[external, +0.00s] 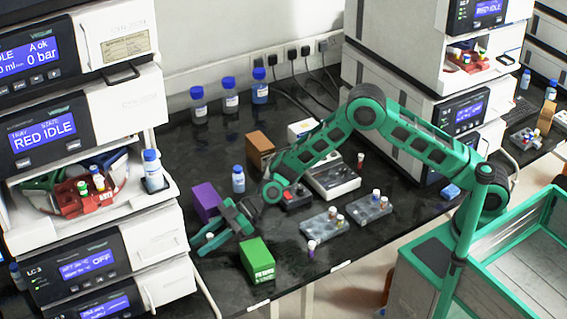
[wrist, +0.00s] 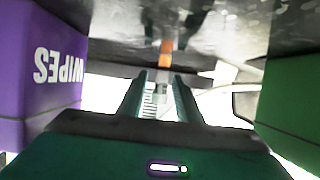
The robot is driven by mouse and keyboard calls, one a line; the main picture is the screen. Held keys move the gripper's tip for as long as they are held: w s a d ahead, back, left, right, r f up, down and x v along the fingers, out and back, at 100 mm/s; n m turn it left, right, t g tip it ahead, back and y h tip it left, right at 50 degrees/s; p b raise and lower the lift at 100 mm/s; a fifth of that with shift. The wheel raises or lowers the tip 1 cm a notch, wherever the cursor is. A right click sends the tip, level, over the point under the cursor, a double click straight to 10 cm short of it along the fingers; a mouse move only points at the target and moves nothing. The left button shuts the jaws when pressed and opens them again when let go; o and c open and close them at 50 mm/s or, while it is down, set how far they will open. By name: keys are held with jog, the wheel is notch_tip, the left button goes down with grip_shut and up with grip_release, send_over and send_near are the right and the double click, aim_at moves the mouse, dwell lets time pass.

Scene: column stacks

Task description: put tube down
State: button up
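My gripper (external: 207,243) is low over the left front part of the black bench, between a purple box (external: 206,201) and a green box (external: 257,260). In the wrist view, the two fingers of my gripper (wrist: 160,90) stand either side of a pale, clear tube (wrist: 160,97) with fine graduation marks, and look shut on it. An orange part (wrist: 166,47) shows beyond the fingertips in line with the tube; it looks like a cap, though a reflection is possible. I cannot tell whether the tube touches the bench.
The purple wipes box (wrist: 45,75) and the green box (wrist: 290,110) flank my gripper closely. Racks with small vials (external: 322,229) (external: 370,209) stand to the right, with a loose vial (external: 311,248) in front. A blue-capped bottle (external: 238,179) and a brown box (external: 260,149) stand behind.

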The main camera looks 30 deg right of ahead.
jog(key=v, duration=1)
jog(key=shift+d+r, duration=0.15)
jog(key=shift+d, duration=0.2)
